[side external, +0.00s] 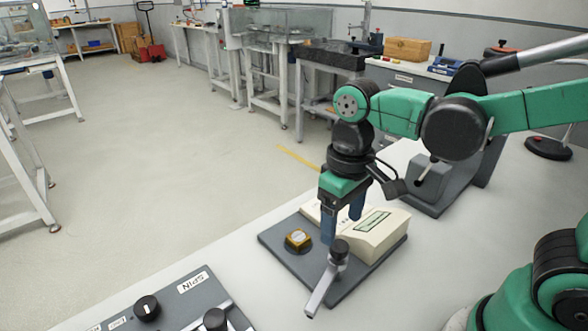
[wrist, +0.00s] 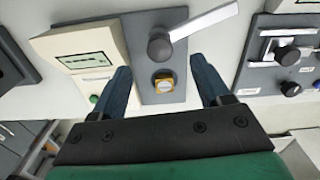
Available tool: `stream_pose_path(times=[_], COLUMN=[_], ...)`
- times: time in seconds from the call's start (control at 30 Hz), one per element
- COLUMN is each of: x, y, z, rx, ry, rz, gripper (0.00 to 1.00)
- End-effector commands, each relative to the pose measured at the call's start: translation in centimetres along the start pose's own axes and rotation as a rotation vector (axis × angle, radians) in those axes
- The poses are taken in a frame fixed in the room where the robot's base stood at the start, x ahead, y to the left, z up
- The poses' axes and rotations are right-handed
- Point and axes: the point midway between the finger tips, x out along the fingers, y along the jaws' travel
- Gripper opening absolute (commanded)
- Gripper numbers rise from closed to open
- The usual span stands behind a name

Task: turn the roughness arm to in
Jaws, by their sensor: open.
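The roughness arm is a pale metal bar (side external: 320,290) with a black knob (side external: 340,248) at its pivot end. Its free end sticks out past the front edge of a dark grey base plate (side external: 283,254). In the wrist view the bar (wrist: 205,21) points up and right from the knob (wrist: 160,47). A cream box with a display (side external: 372,232) stands on the same plate. My gripper (side external: 341,229) has two blue fingers, open and pointing down, by the knob. In the wrist view my gripper (wrist: 160,67) holds nothing; the knob lies beyond the fingertips. Contact cannot be told.
A yellow block with a round pale top (side external: 299,239) sits on the plate, left of my fingers; it shows between them in the wrist view (wrist: 164,82). A grey panel labelled SPIN (side external: 180,305) with black knobs lies front left. Bare white tabletop separates them.

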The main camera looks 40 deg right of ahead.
Motion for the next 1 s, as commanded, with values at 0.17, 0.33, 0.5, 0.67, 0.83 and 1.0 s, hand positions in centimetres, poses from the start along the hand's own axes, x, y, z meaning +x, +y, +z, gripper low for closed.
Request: stream_pose_path(times=[0.17, 0.33, 0.5, 0.67, 0.83, 1.0], x=[2.1, 3.7, 4.4, 4.5, 4.5, 4.4], y=[0.0, 0.0, 0.0, 0.0, 0.0, 0.0], z=[0.0, 0.0, 0.0, 0.0, 0.0, 0.0], rx=[0.0, 0.0, 0.001, 0.0, 0.0, 0.0], ry=[0.003, 0.004, 0.004, 0.004, 0.004, 0.004], rz=[0.0, 0.0, 0.0, 0.0, 0.0, 0.0], gripper=[0.7, 0.7, 0.7, 0.7, 0.53, 0.04])
